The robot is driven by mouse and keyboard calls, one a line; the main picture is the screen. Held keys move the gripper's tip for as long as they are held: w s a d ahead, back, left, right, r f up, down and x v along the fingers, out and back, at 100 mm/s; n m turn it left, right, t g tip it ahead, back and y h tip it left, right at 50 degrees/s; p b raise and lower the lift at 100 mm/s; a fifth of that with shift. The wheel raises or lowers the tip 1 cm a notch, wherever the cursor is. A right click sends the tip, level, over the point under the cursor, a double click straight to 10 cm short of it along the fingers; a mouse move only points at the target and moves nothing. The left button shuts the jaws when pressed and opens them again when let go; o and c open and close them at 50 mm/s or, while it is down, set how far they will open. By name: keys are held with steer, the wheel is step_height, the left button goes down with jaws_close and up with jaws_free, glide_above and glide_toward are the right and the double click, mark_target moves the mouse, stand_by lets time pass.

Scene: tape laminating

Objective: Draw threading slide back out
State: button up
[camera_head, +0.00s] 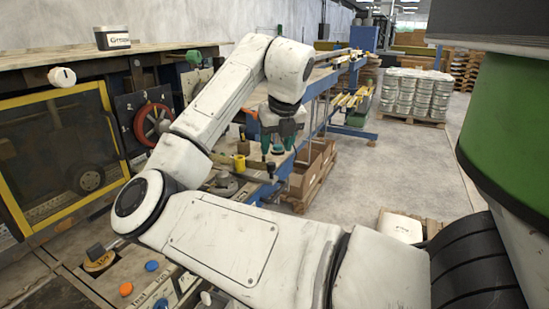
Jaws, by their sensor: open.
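My gripper (278,150) is in the middle of the view, pointing down with its two green fingers apart. A small green round part shows between or just behind the fingers; I cannot tell whether it touches them. Below the gripper a dark bar (258,165) lies along the machine bench, with a yellow cylinder (239,163) at its left end. I cannot tell for sure which part is the threading slide; this bar may belong to it. My white arm hides much of the bench in front.
A red handwheel (152,124) and a yellow-framed guard (60,150) are on the machine at left. Orange and blue buttons (151,266) sit on the front panel. Cardboard boxes (312,165) stand beyond the bench. Stacked cans (413,95) stand at back right; open floor lies between.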

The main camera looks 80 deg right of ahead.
steer(key=shift+v, duration=2.05)
steer(key=shift+s+f, duration=0.1)
